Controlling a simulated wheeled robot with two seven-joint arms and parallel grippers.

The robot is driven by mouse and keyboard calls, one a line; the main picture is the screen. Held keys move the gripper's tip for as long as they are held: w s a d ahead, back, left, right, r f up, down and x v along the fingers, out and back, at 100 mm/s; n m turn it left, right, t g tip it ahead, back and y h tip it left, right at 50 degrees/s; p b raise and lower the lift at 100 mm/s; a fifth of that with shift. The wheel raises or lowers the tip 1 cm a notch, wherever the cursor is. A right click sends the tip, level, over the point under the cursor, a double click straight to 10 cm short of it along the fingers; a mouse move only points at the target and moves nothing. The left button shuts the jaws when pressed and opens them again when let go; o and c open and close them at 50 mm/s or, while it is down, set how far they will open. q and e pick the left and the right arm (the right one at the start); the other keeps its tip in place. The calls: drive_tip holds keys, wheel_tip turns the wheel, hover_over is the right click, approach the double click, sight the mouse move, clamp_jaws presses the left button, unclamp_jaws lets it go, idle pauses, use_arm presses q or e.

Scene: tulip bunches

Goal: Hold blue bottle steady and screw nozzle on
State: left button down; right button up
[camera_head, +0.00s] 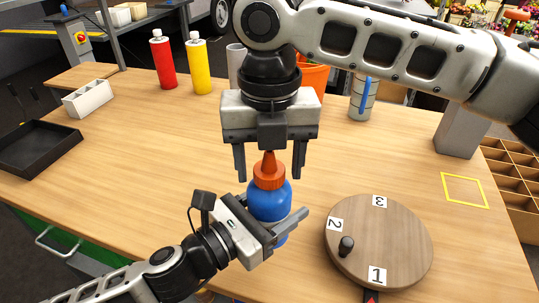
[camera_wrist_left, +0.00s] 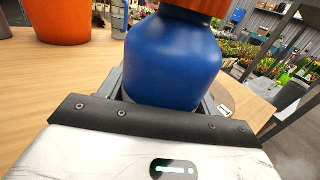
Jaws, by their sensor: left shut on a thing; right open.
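The blue bottle (camera_head: 268,200) stands upright near the middle of the table, with the orange-red nozzle (camera_head: 269,172) on its top. My left gripper (camera_head: 283,226) is shut around the bottle's lower body. The bottle (camera_wrist_left: 173,58) also fills the middle of the left wrist view, between the fingers, with the nozzle's lower rim (camera_wrist_left: 197,6) at the top edge. My right gripper (camera_head: 270,165) points down from above, open, with one finger on each side of the nozzle. Gaps show between its fingers and the nozzle. Whether the nozzle is fully seated on the bottle cannot be told.
A round wooden turntable (camera_head: 393,225) with numbers and a dark knob is right of the bottle. Red (camera_head: 163,62) and yellow (camera_head: 199,66) bottles, an orange pot (camera_head: 314,78) and a grey-white cylinder (camera_head: 362,98) stand behind. A black tray (camera_head: 38,147) lies left. The table's left middle is clear.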

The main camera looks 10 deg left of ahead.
drive_tip(key=c, duration=1)
drive_tip(key=m, duration=2.2)
drive_tip(key=shift+m, duration=0.4)
drive_tip(key=m, duration=0.4)
drive_tip(key=shift+m, duration=0.4)
drive_tip(key=m, duration=0.3)
drive_tip(key=o, duration=1.2)
drive_tip(key=shift+c, duration=0.2)
